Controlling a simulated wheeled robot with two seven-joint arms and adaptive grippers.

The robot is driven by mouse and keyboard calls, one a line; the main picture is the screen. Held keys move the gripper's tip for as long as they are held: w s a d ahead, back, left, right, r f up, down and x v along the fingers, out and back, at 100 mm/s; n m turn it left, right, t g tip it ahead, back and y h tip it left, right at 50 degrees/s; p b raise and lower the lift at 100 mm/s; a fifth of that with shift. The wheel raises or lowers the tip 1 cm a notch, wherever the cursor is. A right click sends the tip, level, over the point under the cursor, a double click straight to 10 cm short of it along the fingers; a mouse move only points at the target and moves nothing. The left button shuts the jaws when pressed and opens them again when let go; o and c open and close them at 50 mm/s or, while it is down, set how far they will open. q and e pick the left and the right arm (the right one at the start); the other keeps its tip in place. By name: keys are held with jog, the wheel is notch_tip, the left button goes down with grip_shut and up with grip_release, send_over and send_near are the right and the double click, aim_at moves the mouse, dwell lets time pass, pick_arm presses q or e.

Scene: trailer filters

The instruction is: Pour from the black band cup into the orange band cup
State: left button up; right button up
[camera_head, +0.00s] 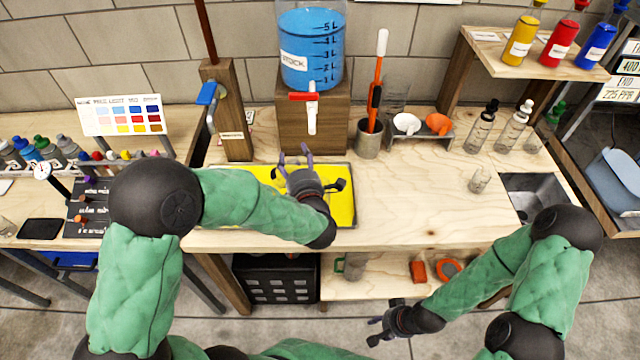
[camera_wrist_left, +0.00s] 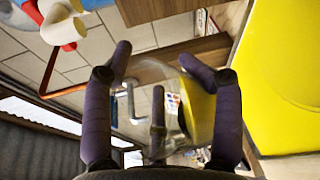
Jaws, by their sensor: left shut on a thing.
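My left gripper (camera_head: 296,160) is over the yellow tray (camera_head: 343,212), in front of the blue stock tank. In the left wrist view its purple fingers (camera_wrist_left: 163,95) are around a clear, see-through cup (camera_wrist_left: 190,105). No band colour can be made out on this cup, and in the head view the hand hides it. A small clear cup (camera_head: 480,181) stands upright on the right part of the bench; its band colour is too small to tell. My right gripper (camera_head: 376,331) hangs low in front of the bench, open and empty.
The stock tank (camera_head: 312,50) with its red-handled tap (camera_head: 312,105) stands on a wooden block behind the tray. A grey holder (camera_head: 369,139) and a small rack (camera_head: 425,133) stand right of it. Bottles (camera_head: 482,128) and a sink (camera_head: 537,190) are further right. The bench middle is clear.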

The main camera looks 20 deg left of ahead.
pick_arm(q)
jog(key=shift+f, duration=0.1)
dwell(0.6)
jog(key=shift+d+r+m+t+y, duration=0.15)
jog(key=shift+r+m+t+y, duration=0.2)
jog(key=shift+m, duration=0.65)
dwell(1.3)
dwell(0.4)
